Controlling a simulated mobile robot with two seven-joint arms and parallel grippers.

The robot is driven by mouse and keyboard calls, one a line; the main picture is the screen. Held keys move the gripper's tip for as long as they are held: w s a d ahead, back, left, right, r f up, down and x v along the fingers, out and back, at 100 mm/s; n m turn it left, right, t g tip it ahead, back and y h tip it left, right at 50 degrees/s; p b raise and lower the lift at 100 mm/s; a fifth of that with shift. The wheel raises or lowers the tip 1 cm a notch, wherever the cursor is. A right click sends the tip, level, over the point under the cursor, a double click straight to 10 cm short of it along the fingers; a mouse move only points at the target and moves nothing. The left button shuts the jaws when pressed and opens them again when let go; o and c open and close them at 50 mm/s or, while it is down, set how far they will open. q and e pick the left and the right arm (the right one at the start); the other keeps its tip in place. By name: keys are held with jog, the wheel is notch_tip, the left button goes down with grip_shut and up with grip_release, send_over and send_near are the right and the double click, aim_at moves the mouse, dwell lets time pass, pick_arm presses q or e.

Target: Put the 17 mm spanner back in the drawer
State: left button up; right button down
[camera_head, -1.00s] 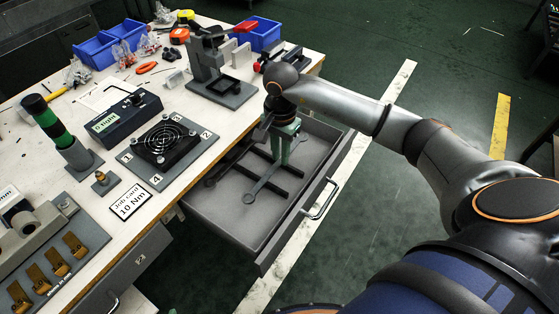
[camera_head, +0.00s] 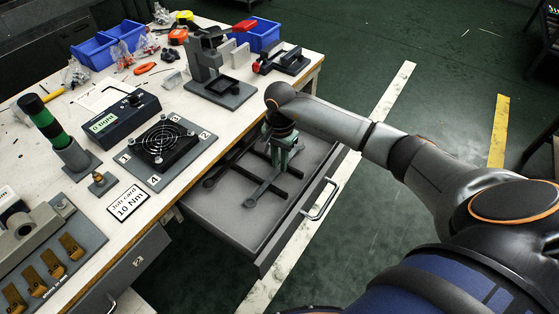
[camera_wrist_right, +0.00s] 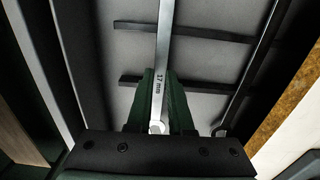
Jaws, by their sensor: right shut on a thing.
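The 17 mm spanner (camera_head: 263,187) is a grey steel spanner inside the open drawer (camera_head: 222,226). Its "17 mm" marking shows in the right wrist view (camera_wrist_right: 164,50). My right gripper (camera_head: 281,160) reaches down into the drawer, its green fingers (camera_wrist_right: 160,105) shut on the spanner near one end. The spanner lies roughly flat, its free ring end pointing toward the drawer's near left part. It is low over the dark divider bars (camera_head: 286,195); I cannot tell whether it touches them or the drawer floor. My left gripper is out of view.
A second, darker spanner (camera_head: 218,174) lies in the drawer to the left and also shows in the wrist view (camera_wrist_right: 243,88). The workbench edge overhangs the drawer's back. A press stand (camera_head: 220,85), fan plate (camera_head: 165,150) and job card (camera_head: 128,203) stand on the bench.

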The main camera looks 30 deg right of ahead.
jog(key=shift+f+b, duration=0.35)
jog(key=shift+f, duration=0.15)
jog(key=c, duration=0.8)
grip_release()
jog(key=shift+r, duration=0.1)
jog(key=shift+r, duration=0.1)
jog(key=shift+r+p, duration=0.3)
jog(key=shift+p, duration=0.15)
notch_tip(320, 180, up, 12)
jog(key=shift+r+p, duration=0.2)
jog(key=shift+p, duration=0.4)
